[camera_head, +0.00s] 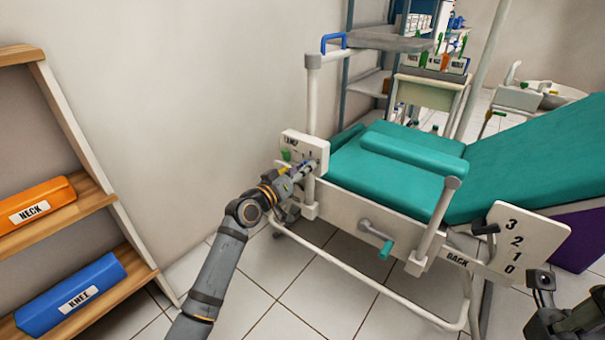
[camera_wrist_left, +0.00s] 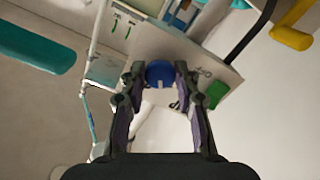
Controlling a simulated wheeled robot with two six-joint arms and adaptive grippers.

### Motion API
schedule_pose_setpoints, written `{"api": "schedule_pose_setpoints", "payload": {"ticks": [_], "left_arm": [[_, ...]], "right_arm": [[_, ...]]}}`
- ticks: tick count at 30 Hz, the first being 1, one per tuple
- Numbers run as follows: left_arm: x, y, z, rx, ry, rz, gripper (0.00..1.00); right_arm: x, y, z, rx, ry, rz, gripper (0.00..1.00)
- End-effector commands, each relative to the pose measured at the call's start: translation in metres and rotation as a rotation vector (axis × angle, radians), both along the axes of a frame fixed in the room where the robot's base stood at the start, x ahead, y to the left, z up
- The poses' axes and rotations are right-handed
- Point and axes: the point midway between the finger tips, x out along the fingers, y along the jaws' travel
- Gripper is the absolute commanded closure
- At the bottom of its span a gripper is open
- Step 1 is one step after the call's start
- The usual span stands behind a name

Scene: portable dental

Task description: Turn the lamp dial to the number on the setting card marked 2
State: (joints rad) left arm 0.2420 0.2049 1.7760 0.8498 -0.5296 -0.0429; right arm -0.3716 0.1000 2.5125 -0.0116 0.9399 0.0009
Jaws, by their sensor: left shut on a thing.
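My left gripper (camera_head: 297,174) is at the panel's lower part. In the left wrist view, a round blue dial (camera_wrist_left: 160,73) sits between the fingertips of my left gripper (camera_wrist_left: 160,82), which are shut on it. No setting card marked 2 can be made out. My right gripper (camera_head: 545,290) is partly visible at the lower right, away from the panel.
The teal chair (camera_head: 380,184) has a crank (camera_head: 385,248) and a BACK plate (camera_head: 522,238) numbered 3 to 0. A wooden shelf (camera_head: 85,120) at left holds the orange NECK (camera_head: 50,188) and blue KNEE (camera_head: 90,285) bolsters. Green pieces (camera_wrist_left: 217,94) sit beside the dial.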

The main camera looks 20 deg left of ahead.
Motion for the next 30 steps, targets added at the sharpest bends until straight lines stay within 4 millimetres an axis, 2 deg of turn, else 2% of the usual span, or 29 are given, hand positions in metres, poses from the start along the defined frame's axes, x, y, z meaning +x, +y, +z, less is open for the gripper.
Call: {"api": "schedule_pose_setpoints", "payload": {"ticks": [6,15,30], "left_arm": [[0.0,0.0,-0.004,0.156,-0.056,0.0,1.0],[0.0,0.0,-0.003,0.358,-0.128,-0.001,1.0],[0.0,0.0,-0.002,0.487,-0.174,-0.001,1.0]], "right_arm": [[0.003,0.0,-0.018,0.0,0.01,-0.01,1.0],[0.004,0.001,-0.032,-0.002,0.011,-0.021,1.0],[0.004,0.001,-0.039,0.0,0.012,-0.028,1.0]]}}
